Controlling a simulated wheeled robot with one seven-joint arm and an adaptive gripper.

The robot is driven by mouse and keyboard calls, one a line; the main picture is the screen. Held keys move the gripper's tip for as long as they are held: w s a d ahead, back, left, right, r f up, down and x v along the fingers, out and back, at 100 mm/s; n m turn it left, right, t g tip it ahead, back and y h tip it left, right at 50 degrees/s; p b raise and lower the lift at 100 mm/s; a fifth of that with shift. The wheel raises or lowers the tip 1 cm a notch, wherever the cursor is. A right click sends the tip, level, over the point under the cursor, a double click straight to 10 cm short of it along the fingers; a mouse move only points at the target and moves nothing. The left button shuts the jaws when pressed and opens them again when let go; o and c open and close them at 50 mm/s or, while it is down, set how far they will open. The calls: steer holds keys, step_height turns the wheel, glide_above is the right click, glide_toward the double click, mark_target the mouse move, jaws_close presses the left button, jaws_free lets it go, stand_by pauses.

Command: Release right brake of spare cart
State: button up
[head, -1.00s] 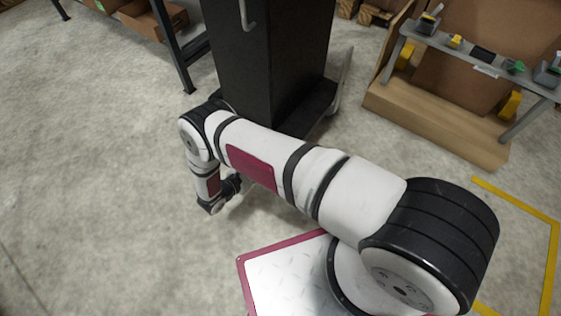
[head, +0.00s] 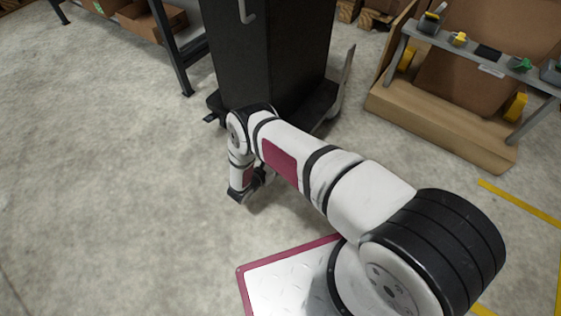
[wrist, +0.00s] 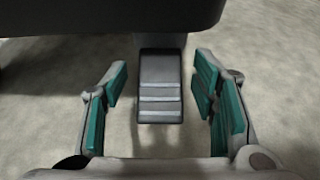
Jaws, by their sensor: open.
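The spare cart appears to be the dark base carrying a tall black cabinet (head: 265,55) in the head view. Its dark edge (wrist: 110,18) spans the top of the wrist view. A grey ridged brake pedal (wrist: 160,88) sticks out below that edge. My gripper (wrist: 158,105) is open, with one teal-padded finger on each side of the pedal in the picture. Gaps show between pads and pedal, and I cannot tell whether anything touches. A small dark pedal-like part (head: 209,118) shows at the base's left corner.
A wooden-based stand (head: 440,125) with a grey shelf of small items is at the right. A dark-legged rack (head: 172,50) is behind at the left. Yellow floor tape (head: 520,203) lies at the right. The concrete floor at the left is clear.

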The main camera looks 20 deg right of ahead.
steer(key=shift+w+d+f, duration=0.2)
steer(key=shift+w+d, duration=0.1)
steer(key=shift+d, duration=0.15)
jaws_close()
